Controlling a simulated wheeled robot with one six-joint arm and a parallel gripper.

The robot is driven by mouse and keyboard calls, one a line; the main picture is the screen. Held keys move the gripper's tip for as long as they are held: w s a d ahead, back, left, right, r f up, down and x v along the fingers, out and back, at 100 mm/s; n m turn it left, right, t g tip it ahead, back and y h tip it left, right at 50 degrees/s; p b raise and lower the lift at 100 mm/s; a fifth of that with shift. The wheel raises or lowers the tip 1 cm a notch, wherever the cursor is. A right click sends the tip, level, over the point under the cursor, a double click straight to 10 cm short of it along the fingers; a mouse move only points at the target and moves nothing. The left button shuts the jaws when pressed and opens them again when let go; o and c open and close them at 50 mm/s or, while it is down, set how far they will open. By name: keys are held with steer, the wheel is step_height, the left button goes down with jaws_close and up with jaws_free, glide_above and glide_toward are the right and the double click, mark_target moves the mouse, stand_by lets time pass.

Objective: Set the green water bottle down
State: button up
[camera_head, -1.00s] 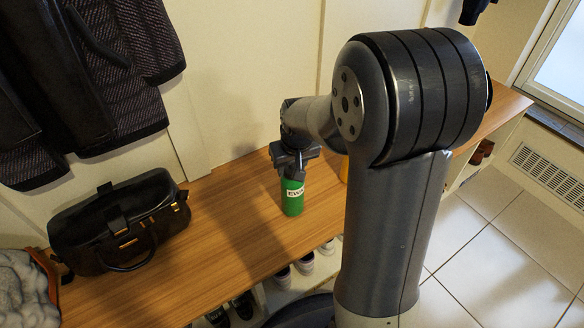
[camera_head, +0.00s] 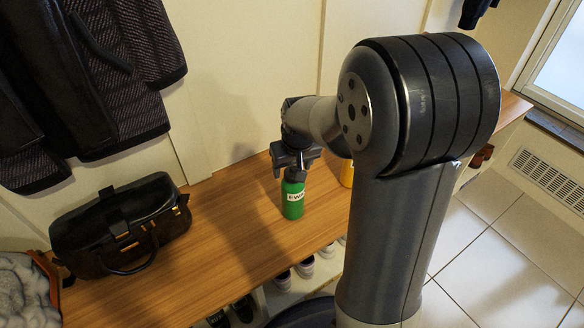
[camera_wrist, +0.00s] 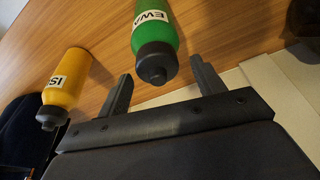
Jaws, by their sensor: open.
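The green water bottle (camera_head: 292,204) has a dark cap and a white label reading "EWA". It stands upright on the wooden bench top (camera_head: 215,235). My gripper (camera_head: 296,168) is just above the bottle in the head view and partly hides its top. In the wrist view the green bottle (camera_wrist: 155,40) appears ahead of my open gripper (camera_wrist: 160,85), its dark cap near the space between the two fingers. The fingers stand apart from the bottle, with nothing held between them.
A yellow bottle (camera_wrist: 70,80) with a white label stands on the bench near the green one; my arm mostly hides it in the head view. A black handbag (camera_head: 120,228) sits at the left. Shoes (camera_head: 303,268) are in cubbies below. Bench between bag and bottle is clear.

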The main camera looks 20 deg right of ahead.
steer(key=p+v, duration=0.3)
steer(key=v, duration=0.7)
steer(key=shift+r, duration=0.25)
